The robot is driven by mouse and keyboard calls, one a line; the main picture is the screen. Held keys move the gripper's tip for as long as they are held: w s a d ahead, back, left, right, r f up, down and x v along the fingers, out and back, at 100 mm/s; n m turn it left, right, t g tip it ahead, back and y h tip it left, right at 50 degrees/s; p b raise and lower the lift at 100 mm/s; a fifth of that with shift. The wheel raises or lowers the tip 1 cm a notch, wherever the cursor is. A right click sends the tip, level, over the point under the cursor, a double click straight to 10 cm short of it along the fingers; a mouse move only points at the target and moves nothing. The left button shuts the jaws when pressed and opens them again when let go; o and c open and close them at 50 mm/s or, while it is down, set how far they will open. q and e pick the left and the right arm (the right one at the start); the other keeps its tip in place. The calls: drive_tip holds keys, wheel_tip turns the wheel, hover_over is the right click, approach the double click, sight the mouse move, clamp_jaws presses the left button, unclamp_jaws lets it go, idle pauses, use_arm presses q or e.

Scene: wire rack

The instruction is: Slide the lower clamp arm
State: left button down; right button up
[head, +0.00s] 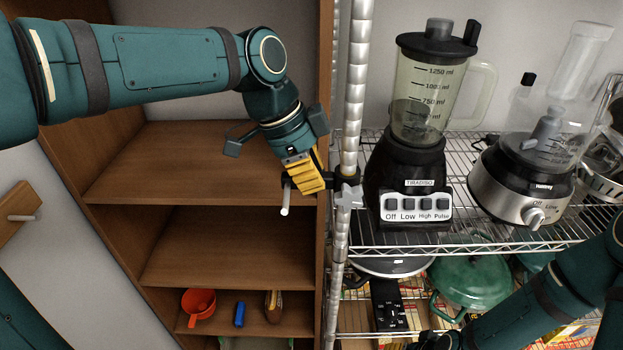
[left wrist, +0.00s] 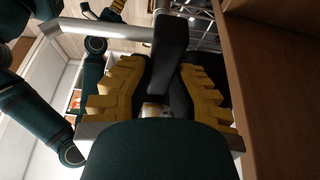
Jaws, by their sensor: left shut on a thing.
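The metal rack post (head: 354,95) runs upright beside the wooden shelf. A black clamp arm (head: 338,181) with a grey star knob (head: 348,196) sits on the post, and a pale rod (head: 286,198) shows at its left end. My left gripper (head: 304,176), with yellow fingers, is around the arm left of the post. In the left wrist view, the black arm (left wrist: 170,50) lies between the yellow fingers, with the pale rod (left wrist: 105,29) across its end. No second clamp arm is visible. My right arm enters at lower right; its gripper (head: 432,341) is dark and cut off.
A blender (head: 415,130) and a food processor (head: 530,165) stand on the wire shelf right of the post. A green pot (head: 470,280) is below. The wooden shelf's side panel (head: 323,120) is close to my left gripper.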

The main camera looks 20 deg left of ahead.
use_arm(q)
drive_tip(key=shift+r, duration=0.1)
drive_tip(key=c, duration=0.8)
unclamp_jaws()
drive_tip(key=shift+d, duration=0.1)
drive_tip(key=v, duration=1.2)
